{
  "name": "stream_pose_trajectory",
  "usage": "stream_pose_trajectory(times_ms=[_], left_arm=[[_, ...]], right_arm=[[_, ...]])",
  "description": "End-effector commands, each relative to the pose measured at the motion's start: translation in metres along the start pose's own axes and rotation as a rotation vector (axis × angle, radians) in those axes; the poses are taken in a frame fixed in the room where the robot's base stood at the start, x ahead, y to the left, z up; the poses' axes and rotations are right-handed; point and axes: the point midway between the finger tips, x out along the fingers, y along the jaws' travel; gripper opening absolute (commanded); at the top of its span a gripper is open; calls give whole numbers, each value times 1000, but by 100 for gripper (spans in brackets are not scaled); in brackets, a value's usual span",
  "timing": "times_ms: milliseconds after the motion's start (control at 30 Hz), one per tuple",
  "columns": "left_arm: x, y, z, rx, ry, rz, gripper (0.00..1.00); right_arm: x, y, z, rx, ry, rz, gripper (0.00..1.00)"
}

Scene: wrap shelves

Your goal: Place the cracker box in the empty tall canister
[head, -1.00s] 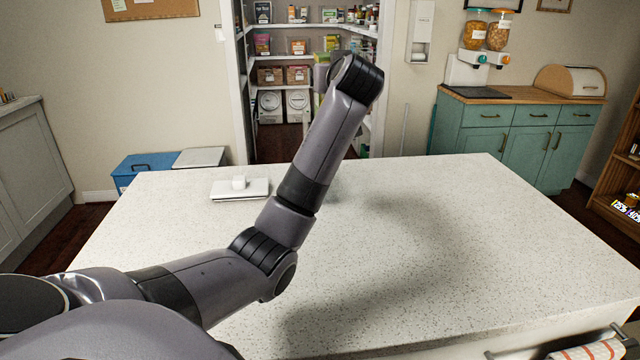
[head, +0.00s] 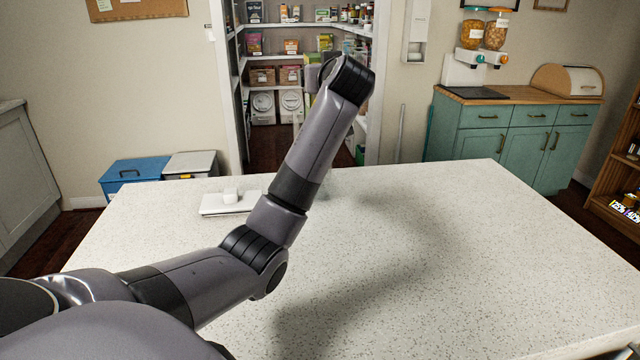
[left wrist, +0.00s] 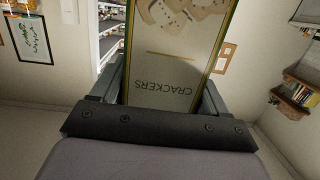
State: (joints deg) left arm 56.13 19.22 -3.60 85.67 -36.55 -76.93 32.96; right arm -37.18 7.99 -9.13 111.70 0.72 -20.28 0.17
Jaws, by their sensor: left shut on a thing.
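The cracker box (left wrist: 180,50) is between the two fingers of my left gripper (left wrist: 163,88) in the left wrist view. Its printed face has the word CRACKERS upside down, and its far end runs out of the top of the picture. The gripper is shut on it. In the head view my left arm reaches up over the counter toward the pantry doorway; the gripper and box cannot be made out clearly there. I cannot pick out an empty tall canister in either view. My right gripper is not in view.
A pale speckled counter (head: 430,250) fills the foreground, mostly clear. A flat white device with a small white object (head: 231,197) sits at its far left. Behind are a blue bin (head: 133,172), pantry shelves (head: 290,58), and a teal cabinet (head: 490,145) with cereal dispensers (head: 484,35).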

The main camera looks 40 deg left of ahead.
Motion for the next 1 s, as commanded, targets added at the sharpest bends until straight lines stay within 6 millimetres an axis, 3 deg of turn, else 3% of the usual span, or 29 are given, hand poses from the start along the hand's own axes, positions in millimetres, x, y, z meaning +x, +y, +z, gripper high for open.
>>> stream_pose_trajectory(times_ms=[500, 767, 1000], left_arm=[[18, -1, 124, 7, 0, -2, 35], [22, 0, 149, 3, 0, -1, 35], [27, -1, 183, 4, 0, -1, 35]], right_arm=[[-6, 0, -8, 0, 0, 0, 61], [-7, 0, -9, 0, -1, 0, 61], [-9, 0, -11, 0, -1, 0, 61]])
